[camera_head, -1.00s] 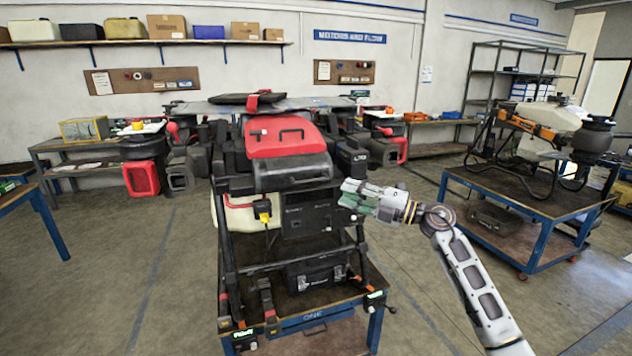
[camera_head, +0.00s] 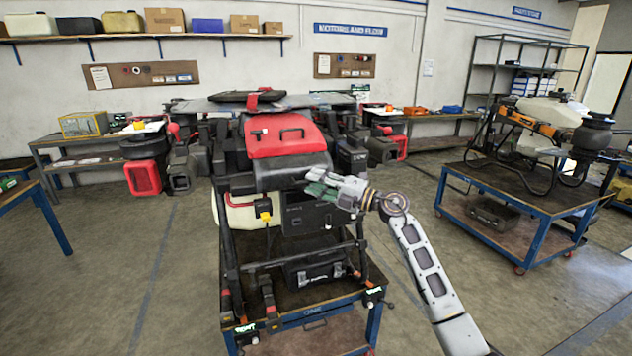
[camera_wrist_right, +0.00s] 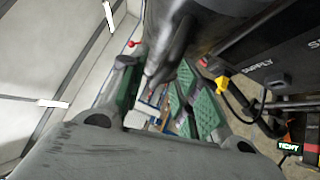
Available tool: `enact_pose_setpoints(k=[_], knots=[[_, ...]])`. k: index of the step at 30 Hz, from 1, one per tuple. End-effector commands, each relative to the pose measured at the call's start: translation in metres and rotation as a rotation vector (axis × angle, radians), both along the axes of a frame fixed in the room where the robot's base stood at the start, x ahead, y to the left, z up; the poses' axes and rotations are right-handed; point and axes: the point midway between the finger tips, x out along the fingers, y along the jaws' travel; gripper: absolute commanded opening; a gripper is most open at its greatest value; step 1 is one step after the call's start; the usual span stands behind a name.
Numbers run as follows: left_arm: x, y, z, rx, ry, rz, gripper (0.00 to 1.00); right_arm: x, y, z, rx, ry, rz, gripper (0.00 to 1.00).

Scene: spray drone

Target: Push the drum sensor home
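The spray drone (camera_head: 290,170), with a red cover and dark body, stands on a blue-framed cart. A yellow connector (camera_head: 265,210) with a cable sits on its front, left of my right gripper; it also shows in the right wrist view (camera_wrist_right: 222,84), beside the SUPPLY panel. I cannot tell whether this is the drum sensor. My right gripper (camera_head: 314,184) is in front of the drone's dark body, pointing left. In the right wrist view its green-padded fingers (camera_wrist_right: 158,95) are apart, with no object clearly held between them. My left gripper is not in view.
The cart (camera_head: 312,314) carries a black case (camera_head: 314,270) under the drone. Another blue cart (camera_head: 540,205) with a second machine (camera_head: 545,130) stands to the right. Workbenches line the back wall. The floor between the carts is clear.

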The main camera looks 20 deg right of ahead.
Motion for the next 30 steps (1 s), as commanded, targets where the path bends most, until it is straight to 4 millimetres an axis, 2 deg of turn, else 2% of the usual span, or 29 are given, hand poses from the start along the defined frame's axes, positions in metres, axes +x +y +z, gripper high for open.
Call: enact_pose_setpoints(k=[11,19,30], knots=[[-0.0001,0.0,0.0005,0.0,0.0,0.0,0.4,0.0022,0.0021,-0.0004,-0.001,0.001,0.0,0.32],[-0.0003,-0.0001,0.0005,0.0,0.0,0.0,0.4,0.0021,0.0021,-0.0003,-0.001,0.001,0.0,0.0],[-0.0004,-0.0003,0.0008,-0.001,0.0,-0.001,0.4,0.003,0.0021,-0.0009,-0.001,0.002,0.0,0.0]])
